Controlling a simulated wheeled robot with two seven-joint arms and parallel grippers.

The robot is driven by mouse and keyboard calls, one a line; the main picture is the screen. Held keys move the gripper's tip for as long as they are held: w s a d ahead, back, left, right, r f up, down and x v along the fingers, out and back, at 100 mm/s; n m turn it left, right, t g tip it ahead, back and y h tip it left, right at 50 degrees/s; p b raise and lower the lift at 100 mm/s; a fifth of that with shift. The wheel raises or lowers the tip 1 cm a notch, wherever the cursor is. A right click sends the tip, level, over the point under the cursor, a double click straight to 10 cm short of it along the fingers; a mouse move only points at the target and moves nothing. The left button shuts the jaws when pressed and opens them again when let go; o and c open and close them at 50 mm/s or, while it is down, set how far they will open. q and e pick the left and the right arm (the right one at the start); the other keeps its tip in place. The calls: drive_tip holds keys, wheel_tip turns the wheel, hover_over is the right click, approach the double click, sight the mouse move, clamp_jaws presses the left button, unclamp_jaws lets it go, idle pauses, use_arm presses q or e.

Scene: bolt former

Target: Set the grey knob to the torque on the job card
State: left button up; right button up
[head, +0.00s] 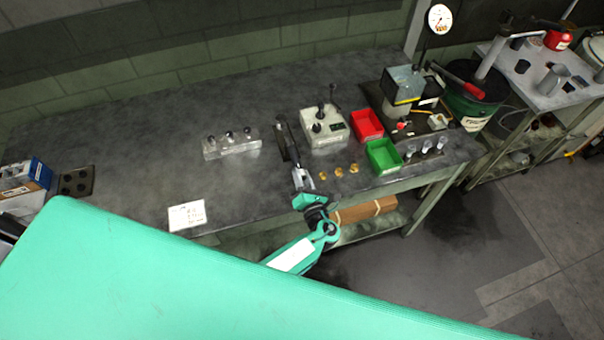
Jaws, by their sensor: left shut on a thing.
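The white job card (187,214) lies at the table's front left; its writing is too small to read. A long dark tool (290,143) lies beside a pale box with dark knobs (325,128). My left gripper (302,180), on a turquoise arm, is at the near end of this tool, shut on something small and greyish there. I take it to be the grey knob, but the fingers cover most of it and its setting cannot be read. My right gripper is not in view.
A clear block with dark-topped pieces (231,143) stands left of the tool. Several brass pieces (325,174), a red bin (366,125) and a green bin (383,156) sit to the right. A press (403,84) stands behind them. The table's left middle is bare.

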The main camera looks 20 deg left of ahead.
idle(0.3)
use_arm(q)
drive_tip(key=o, duration=1)
drive_tip(key=shift+s+d+f, duration=0.1)
drive_tip(key=shift+s+d, duration=0.1)
drive_tip(key=shift+s, duration=0.05)
drive_tip(key=b+v, duration=0.4)
drive_tip(key=v, duration=0.9)
drive_tip(key=shift+s, duration=0.15)
